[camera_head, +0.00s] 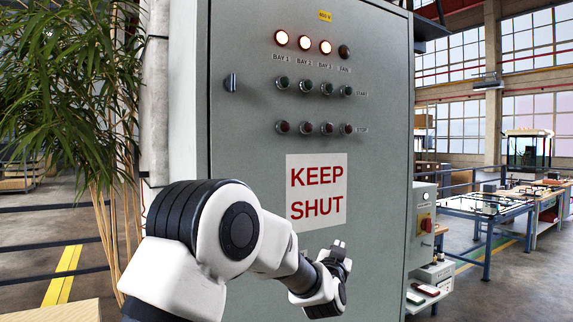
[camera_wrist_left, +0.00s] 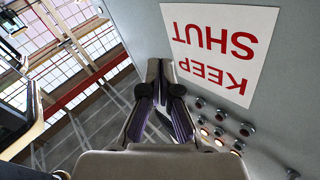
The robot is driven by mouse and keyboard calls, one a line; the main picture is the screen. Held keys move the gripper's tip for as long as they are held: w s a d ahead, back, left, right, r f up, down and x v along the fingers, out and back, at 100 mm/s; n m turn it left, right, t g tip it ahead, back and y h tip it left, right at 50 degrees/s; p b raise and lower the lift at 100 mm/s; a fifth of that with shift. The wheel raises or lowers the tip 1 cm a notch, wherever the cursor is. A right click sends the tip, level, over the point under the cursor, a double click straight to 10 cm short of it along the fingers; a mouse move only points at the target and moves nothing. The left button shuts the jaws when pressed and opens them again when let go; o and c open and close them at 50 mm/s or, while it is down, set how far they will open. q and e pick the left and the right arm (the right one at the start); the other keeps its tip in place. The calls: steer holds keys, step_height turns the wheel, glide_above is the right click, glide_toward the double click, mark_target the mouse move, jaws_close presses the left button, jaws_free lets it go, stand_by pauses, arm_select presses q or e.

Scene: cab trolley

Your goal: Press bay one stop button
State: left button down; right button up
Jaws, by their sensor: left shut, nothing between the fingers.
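The bay one stop button (camera_head: 283,127) is small, round and dark red. It is the leftmost in the lower row on a tall grey cabinet (camera_head: 245,180), under the BAY 1 lamp (camera_head: 281,37), which is lit. My left gripper (camera_head: 338,246) is shut and empty, below and to the right of the button, lower than the KEEP SHUT sign. It also shows in the left wrist view (camera_wrist_left: 161,70), apart from the buttons, with the cabinet face on the right. My right gripper is not in view.
Green start buttons (camera_head: 305,86) sit above the stop row. The BAY 2 and BAY 3 lamps are lit and the FAN lamp (camera_head: 344,51) is dark. A leafy plant (camera_head: 75,75) stands left; a control box (camera_head: 422,222) is right.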

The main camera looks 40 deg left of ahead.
mark_target(286, 127)
arm_select(q)
steer(key=s+a+r+n+t+y+p, duration=0.1)
steer(key=s+a+r+y+p, duration=0.1)
steer(key=r, duration=1.3)
steer(key=s+a+r+n+t+y+p, duration=0.1)
steer(key=s+a+r+n+y+p, duration=0.1)
steer(key=r, duration=1.3)
steer(key=shift+s+y, duration=0.6)
steer(key=shift+y, duration=0.2)
steer(key=shift+w+f, duration=0.1)
steer(key=shift+w, duration=0.05)
steer(key=shift+a, duration=0.15)
steer(key=shift+w+a+p, duration=0.45)
steer(key=shift+w+a, duration=0.1)
steer(key=shift+a, duration=0.75)
steer(key=shift+w+a+p, duration=0.45)
steer(key=shift+w+a, duration=0.05)
steer(key=shift+a, duration=0.85)
steer(key=shift+w+a+p, duration=0.45)
steer(key=shift+w+a, duration=0.1)
steer(key=shift+a, duration=0.75)
